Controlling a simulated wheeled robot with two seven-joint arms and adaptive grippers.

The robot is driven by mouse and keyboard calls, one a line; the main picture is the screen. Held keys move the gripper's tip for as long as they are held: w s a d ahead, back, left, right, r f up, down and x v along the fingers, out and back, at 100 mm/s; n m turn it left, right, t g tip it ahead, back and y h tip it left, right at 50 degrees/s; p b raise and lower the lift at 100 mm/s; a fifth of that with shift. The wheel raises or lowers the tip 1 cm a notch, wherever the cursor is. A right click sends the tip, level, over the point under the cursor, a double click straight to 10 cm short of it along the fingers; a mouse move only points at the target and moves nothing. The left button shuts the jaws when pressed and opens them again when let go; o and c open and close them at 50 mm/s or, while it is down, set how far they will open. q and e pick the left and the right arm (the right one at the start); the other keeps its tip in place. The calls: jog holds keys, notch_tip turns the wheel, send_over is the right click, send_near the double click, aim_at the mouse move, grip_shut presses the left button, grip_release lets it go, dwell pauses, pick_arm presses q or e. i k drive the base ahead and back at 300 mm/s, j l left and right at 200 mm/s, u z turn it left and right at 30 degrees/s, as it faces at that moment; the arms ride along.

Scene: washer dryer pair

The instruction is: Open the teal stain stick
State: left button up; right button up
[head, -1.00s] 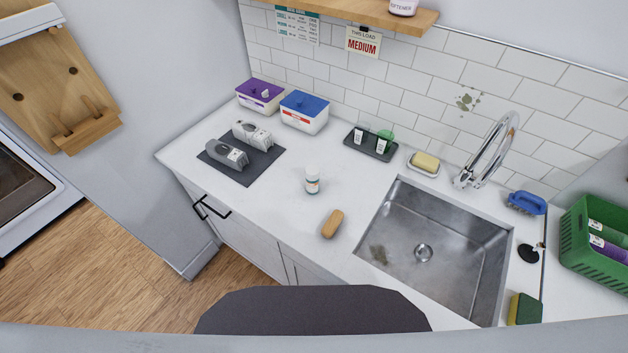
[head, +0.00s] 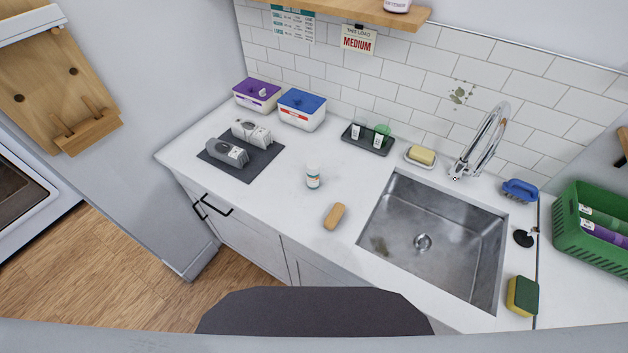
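A small white cylinder (head: 313,177) with a teal and orange label stands upright on the middle of the white counter, left of the sink. It could be the stain stick, but its lettering is too small to read. Several tubes (head: 606,234) with white and purple parts lie in the green basket (head: 570,240) at the right edge; I cannot tell whether one is teal. Neither of my grippers is in view.
A tan wooden-looking block (head: 334,216) lies in front of the cylinder. The sink (head: 440,280) is to its right. Two grey-white devices sit on a dark mat (head: 262,166). A dark tray (head: 369,146), soap dish (head: 420,160) and two lidded tubs (head: 302,110) line the back. Counter around the cylinder is clear.

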aim_at(313, 182)
jog(key=k+j+z, duration=0.75)
jog(key=k+z, duration=0.2)
jog(key=k, duration=0.1)
